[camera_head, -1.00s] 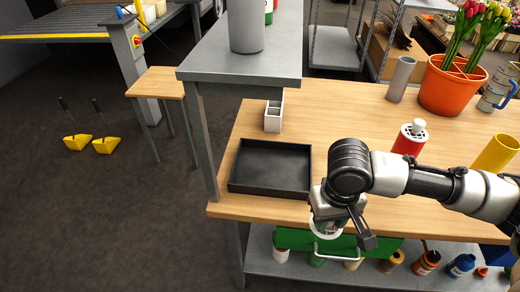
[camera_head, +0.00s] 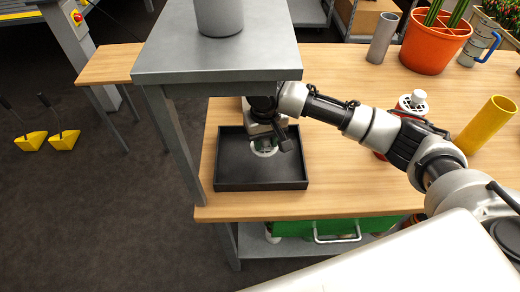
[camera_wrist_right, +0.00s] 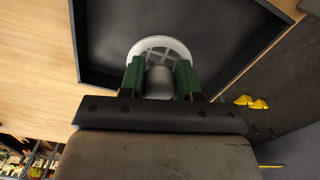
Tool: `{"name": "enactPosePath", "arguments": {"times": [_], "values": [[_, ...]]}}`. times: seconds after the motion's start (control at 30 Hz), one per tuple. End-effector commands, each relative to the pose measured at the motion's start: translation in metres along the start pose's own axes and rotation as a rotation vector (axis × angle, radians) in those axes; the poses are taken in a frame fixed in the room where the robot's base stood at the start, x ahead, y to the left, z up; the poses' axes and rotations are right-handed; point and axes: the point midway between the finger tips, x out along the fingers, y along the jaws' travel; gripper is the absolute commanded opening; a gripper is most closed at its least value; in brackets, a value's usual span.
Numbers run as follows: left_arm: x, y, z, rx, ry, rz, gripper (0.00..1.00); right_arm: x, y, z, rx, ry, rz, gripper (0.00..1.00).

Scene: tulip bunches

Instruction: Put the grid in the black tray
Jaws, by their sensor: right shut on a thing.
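The black tray (camera_head: 232,168) lies on the wooden workbench near its front left part, and its floor also shows in the wrist view (camera_wrist_right: 100,38). The grid is a white round disc with slots and a grey knob; it shows in the head view (camera_head: 264,152) and in the wrist view (camera_wrist_right: 160,46). My right gripper (camera_wrist_right: 159,70) has its green fingers shut on the knob. In the head view the grid is over the tray's floor, within the walls. I cannot tell whether it touches the floor. The arm hides part of the tray's back wall. My left gripper is not in view.
A grey raised shelf (camera_head: 215,60) overhangs the bench at the back left, close to my right wrist. A red can with a similar white knobbed lid (camera_head: 412,103) and a yellow tube (camera_head: 488,125) stand to the right. An orange pot (camera_head: 435,45) is at the back.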

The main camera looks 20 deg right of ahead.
Motion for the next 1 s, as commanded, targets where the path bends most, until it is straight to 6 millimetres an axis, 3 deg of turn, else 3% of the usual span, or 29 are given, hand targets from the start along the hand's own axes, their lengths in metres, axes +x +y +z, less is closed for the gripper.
{"name": "enactPosePath", "arguments": {"times": [0.2,0.47,0.87,0.9,1.0], "values": [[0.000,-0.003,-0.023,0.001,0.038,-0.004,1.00,0.013,-0.012,-0.009,0.001,0.000,0.002,0.04],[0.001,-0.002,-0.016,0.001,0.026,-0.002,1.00,0.046,-0.011,-0.009,0.000,0.001,0.001,0.04],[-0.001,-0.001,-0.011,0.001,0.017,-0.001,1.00,0.051,-0.011,-0.008,0.000,0.001,0.001,0.04],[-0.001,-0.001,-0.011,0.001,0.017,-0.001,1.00,0.051,-0.011,-0.008,0.000,0.002,0.001,0.39],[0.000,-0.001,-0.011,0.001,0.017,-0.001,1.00,0.051,-0.011,-0.008,0.000,0.002,0.001,0.54]]}}
